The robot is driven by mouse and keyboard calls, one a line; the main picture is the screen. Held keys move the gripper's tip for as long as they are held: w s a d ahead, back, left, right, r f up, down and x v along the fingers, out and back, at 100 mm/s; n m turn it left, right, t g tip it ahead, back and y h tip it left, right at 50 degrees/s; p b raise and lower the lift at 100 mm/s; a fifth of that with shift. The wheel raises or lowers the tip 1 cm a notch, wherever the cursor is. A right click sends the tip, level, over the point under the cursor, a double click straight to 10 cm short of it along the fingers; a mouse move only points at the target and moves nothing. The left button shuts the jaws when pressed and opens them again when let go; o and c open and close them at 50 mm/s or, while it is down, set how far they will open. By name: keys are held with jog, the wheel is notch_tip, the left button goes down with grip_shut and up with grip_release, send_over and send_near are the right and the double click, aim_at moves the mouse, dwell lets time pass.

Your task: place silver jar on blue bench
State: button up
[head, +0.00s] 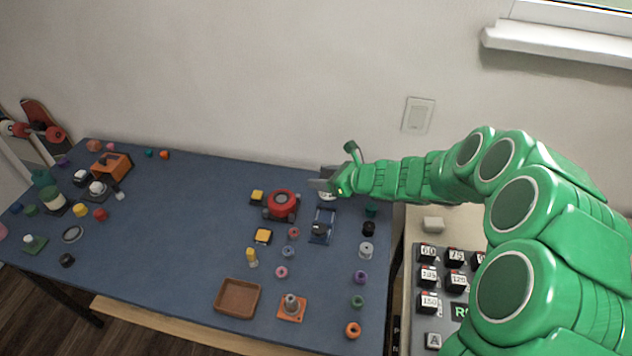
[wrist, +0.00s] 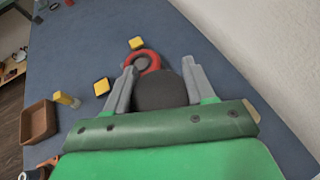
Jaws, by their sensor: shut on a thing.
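My gripper (head: 321,183) is over the back right part of the blue bench (head: 180,215). It is shut on a round thing, taken to be the silver jar (head: 327,197), mostly hidden by the fingers in the head view. In the wrist view the gripper (wrist: 159,68) has a finger on each side of the jar's dark round top (wrist: 160,90). I cannot tell whether the jar touches the bench.
A red round device (head: 282,204) stands left of the gripper, with yellow-topped blocks (head: 263,236) nearby. A blue device (head: 321,226) is just in front. A brown tray (head: 237,298) lies at the front. The bench's middle left is clear. The wall is close behind.

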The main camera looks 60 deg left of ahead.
jog(key=shift+w+a+f, duration=0.65)
jog(key=shift+a+f, duration=0.65)
jog(key=shift+a, duration=0.1)
jog(key=shift+w+a+f, duration=0.6)
jog(key=shift+a+f, duration=0.75)
jog(key=shift+a, duration=0.05)
jog(key=shift+w+a+f, duration=0.65)
jog(key=shift+a+f, duration=0.65)
jog(key=shift+a, duration=0.1)
jog(key=shift+f, duration=1.45)
jog(key=o, duration=1.2)
jog(key=shift+f, duration=0.1)
jog(key=shift+o, duration=0.2)
jog(key=v, duration=1.2)
jog(key=shift+d, duration=0.1)
